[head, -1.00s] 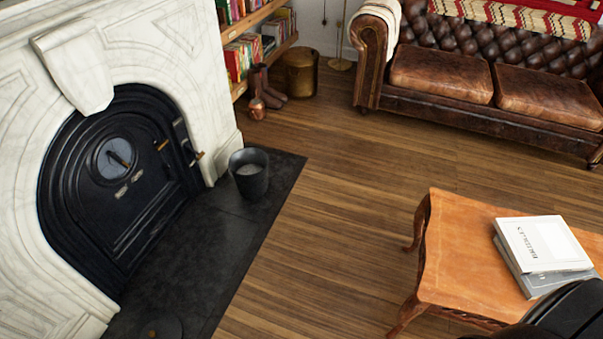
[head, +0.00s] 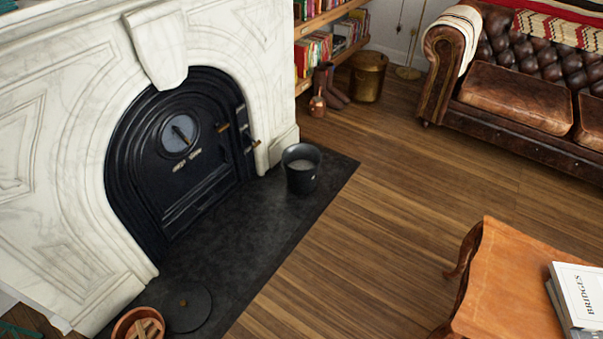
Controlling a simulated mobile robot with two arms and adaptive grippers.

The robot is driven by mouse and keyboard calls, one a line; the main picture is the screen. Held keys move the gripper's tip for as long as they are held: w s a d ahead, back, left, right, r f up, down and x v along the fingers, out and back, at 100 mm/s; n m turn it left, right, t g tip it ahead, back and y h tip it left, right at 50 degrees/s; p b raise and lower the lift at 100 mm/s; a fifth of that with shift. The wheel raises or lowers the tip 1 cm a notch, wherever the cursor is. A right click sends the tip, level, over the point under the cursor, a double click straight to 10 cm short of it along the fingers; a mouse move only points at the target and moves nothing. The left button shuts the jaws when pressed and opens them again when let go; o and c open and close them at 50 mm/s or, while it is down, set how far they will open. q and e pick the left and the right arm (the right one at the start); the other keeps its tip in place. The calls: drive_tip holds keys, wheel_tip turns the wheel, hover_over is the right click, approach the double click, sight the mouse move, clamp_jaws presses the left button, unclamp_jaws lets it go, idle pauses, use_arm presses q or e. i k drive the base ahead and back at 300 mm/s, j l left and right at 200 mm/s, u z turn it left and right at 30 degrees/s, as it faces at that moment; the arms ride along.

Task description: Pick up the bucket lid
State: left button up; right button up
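The open dark bucket (head: 301,172) stands upright at the far end of the hearth, with something pale inside. Neither of my grippers shows in the view.
A reddish-brown round container (head: 138,325) with wooden pieces stands just left of the lid, cut off by the frame. The marble fireplace (head: 75,130) borders the hearth (head: 235,245). A wooden table (head: 505,285) with books is at right. Bare floor (head: 365,245) lies between.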

sight(187, 305)
drive_tip(key=i+j, duration=0.25)
drive_tip(key=i, duration=0.15)
drive_tip(key=i+j+u, duration=0.1)
drive_tip(key=i+u, duration=0.15)
drive_tip(key=u, duration=0.15)
drive_tip(key=i+j+u, duration=0.1)
drive_tip(key=i+u, duration=0.15)
drive_tip(key=u, duration=0.15)
drive_tip(key=i+u, duration=0.2)
drive_tip(key=u, duration=0.25)
